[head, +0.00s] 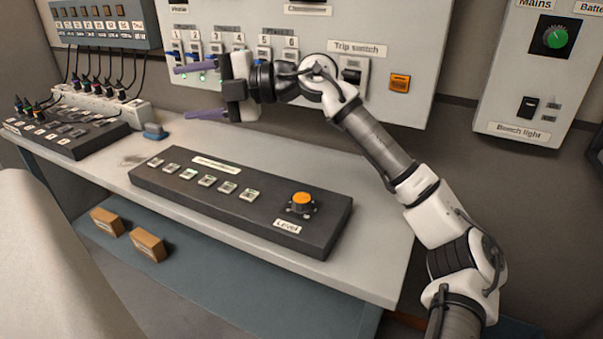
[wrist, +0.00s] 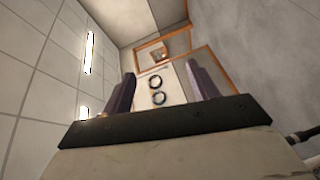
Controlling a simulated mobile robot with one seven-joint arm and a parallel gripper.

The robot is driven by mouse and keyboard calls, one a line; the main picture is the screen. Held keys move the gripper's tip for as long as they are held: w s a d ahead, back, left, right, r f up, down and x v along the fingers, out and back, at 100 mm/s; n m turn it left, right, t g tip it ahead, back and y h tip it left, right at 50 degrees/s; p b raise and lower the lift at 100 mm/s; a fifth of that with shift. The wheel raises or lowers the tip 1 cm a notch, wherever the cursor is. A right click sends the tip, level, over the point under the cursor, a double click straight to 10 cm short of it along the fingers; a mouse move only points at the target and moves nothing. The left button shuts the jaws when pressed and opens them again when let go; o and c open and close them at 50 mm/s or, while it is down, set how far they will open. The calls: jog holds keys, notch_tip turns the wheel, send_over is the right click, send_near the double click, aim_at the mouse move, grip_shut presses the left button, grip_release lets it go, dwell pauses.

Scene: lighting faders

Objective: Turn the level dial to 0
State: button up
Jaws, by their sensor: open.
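The level dial (head: 302,202) is an orange knob at the right end of a dark control panel (head: 232,222) on the bench. A label (head: 287,226) reading "Level" sits just in front of it. The knob's exact setting is too small to read. My gripper (head: 190,92) is up and to the left of the dial, in front of the wall panel, its purple fingers apart and pointing left. Nothing is between the fingers. In the wrist view my gripper (wrist: 160,95) shows open, facing a wall and ceiling; the dial does not show there.
A wall panel (head: 400,40) with numbered switches and a trip switch stands behind my gripper. A bench light panel (head: 545,70) with a green knob is at right. A power strip and cabled unit (head: 70,145) fill the bench's left end. Space above the dial is clear.

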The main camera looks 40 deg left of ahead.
notch_tip(320, 180, down, 6)
jog(key=w+m+t+h, duration=0.1)
jog(key=w+t+h, duration=0.1)
jog(key=t+h, duration=0.15)
jog(key=m+t+h, duration=0.6)
jog(key=t+h, duration=0.1)
jog(key=h, duration=0.3)
send_near(302, 197)
notch_tip(302, 197, down, 9)
jog(key=shift+d+f+p, duration=0.1)
jog(key=shift+d+p, duration=0.05)
jog(key=shift+p, duration=0.35)
jog(key=c, duration=1)
